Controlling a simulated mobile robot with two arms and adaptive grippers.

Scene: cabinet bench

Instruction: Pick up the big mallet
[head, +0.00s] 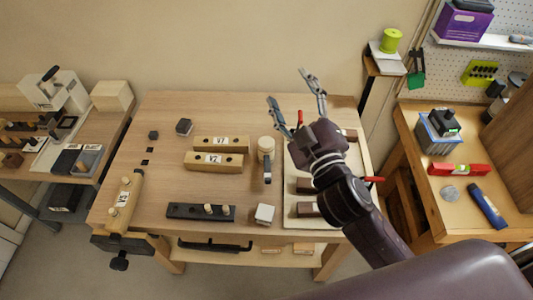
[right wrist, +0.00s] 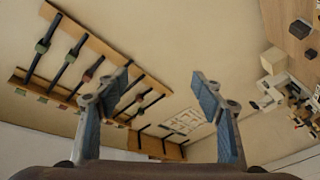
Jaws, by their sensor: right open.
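A mallet with a pale, rounded wooden head (head: 266,145) and a dark handle (head: 267,172) lies on the wooden workbench (head: 165,115), just left of the pale board. I take it for the big mallet; no second mallet is clear to me. My right gripper (head: 289,86) is open and empty, raised above the bench's back right, with its fingers pointing up and away from the mallet. In the right wrist view its two fingers (right wrist: 160,88) are spread wide with nothing between them. My left gripper is not in view.
Wooden blocks marked V7 (head: 220,144) and V2 (head: 212,161) lie left of the mallet. A dark bar (head: 188,211) and a white-topped block (head: 264,214) lie in front. My right arm covers part of the pale board (head: 300,222), which has red-handled clamps.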

